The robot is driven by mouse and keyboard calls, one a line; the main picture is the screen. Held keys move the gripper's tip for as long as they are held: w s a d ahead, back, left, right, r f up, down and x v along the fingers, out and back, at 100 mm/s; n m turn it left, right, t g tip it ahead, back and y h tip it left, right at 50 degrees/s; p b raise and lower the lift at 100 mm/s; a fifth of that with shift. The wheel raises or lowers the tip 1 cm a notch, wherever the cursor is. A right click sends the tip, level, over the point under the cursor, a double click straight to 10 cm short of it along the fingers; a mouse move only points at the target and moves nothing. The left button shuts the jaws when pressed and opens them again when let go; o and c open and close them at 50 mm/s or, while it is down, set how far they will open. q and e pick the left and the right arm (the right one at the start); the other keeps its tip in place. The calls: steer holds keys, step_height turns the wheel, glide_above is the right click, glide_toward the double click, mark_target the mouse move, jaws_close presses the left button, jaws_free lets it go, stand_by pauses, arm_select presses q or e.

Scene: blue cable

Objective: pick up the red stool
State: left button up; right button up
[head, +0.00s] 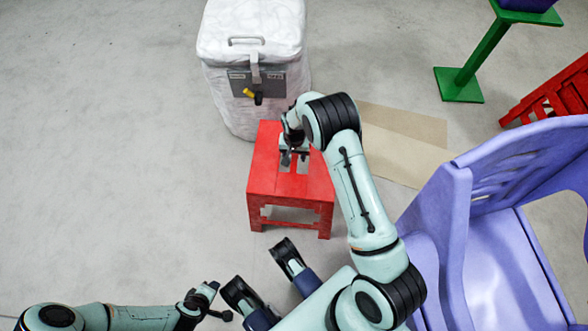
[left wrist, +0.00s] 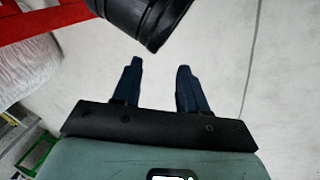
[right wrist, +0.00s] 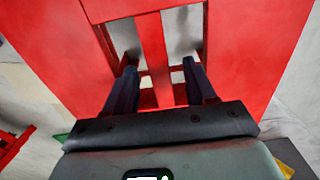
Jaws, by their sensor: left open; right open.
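The red stool (head: 262,182) stands upright on the floor in the middle of the head view. Its seat has two slots with a bar (right wrist: 152,45) between them. My right gripper (head: 290,160) is over the seat, pointing down. In the right wrist view its open fingers (right wrist: 158,70) lie either side of the bar, at the slots; I cannot tell how deep they reach. My left gripper (head: 212,290) is open and empty, low at the front left, apart from the stool. In the left wrist view its fingers (left wrist: 158,70) have only floor between them.
A white covered bin (head: 252,40) stands right behind the stool. A purple chair (head: 455,215) is close on the right. Flat cardboard (head: 415,128) lies behind my right arm. A green stand (head: 470,65) and a red slatted item (head: 550,98) are farther right. Floor on the left is clear.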

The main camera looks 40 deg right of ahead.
step_height(320, 180, down, 5)
steer(key=shift+f+b, duration=0.15)
steer(key=shift+b, duration=0.65)
arm_select(q)
steer(key=shift+w+a+f, duration=0.3)
steer(key=shift+w+f, duration=0.15)
steer(key=shift+w, duration=0.1)
steer(key=shift+w+a+f, duration=0.3)
steer(key=shift+w+f, duration=0.1)
steer(key=shift+w, duration=0.1)
arm_select(e)
jaws_close()
